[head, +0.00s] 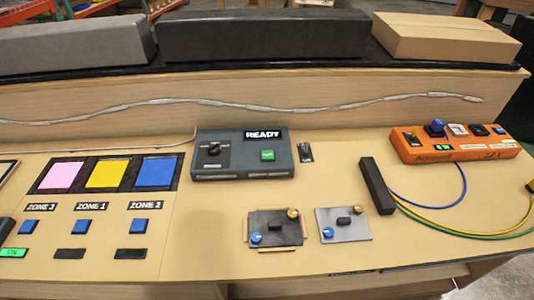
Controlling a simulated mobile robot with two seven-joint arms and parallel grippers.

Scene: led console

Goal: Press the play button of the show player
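The show player appears to be the dark grey box (243,165) in the middle of the console. Its display (262,135) reads READY. A green button (267,155) with a small white mark, apparently the play button, sits on its top face at the right. A black rotary knob (213,148) sits on the same face at the left. Nothing covers the button. Neither of my grippers is in view.
Pink (62,175), yellow (106,173) and blue (157,172) panels with blue zone buttons lie left. A small switch (305,152) stands right of the player. Two knob plates (342,224) lie in front. An orange box (455,144) and cables are at right.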

